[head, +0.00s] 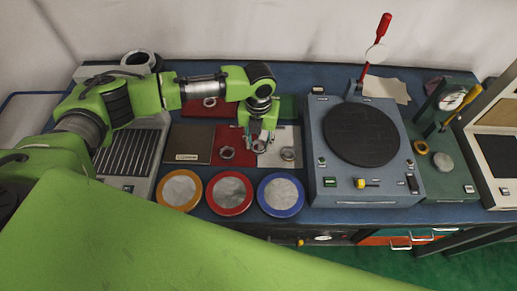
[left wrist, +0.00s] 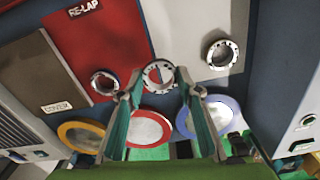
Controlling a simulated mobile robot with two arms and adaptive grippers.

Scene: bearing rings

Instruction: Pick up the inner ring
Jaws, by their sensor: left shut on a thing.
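My left gripper (head: 263,137) reaches down over the seam between the red and the white mat. It is shut on a small metal ring (head: 260,146), which also shows between the fingertips in the left wrist view (left wrist: 158,73). This ring looks like the inner ring, but its size is hard to judge. A second metal ring (head: 227,153) lies on the red mat (left wrist: 97,30), left of the gripper. A third ring (head: 288,154) lies on the white mat (left wrist: 190,25), right of the gripper. My right gripper is not in view.
Orange (head: 179,190), red (head: 230,193) and blue (head: 281,195) rimmed discs line the bench front. A brown COVER plate (head: 188,143) lies left. A grey machine with a dark turntable (head: 362,133) stands right.

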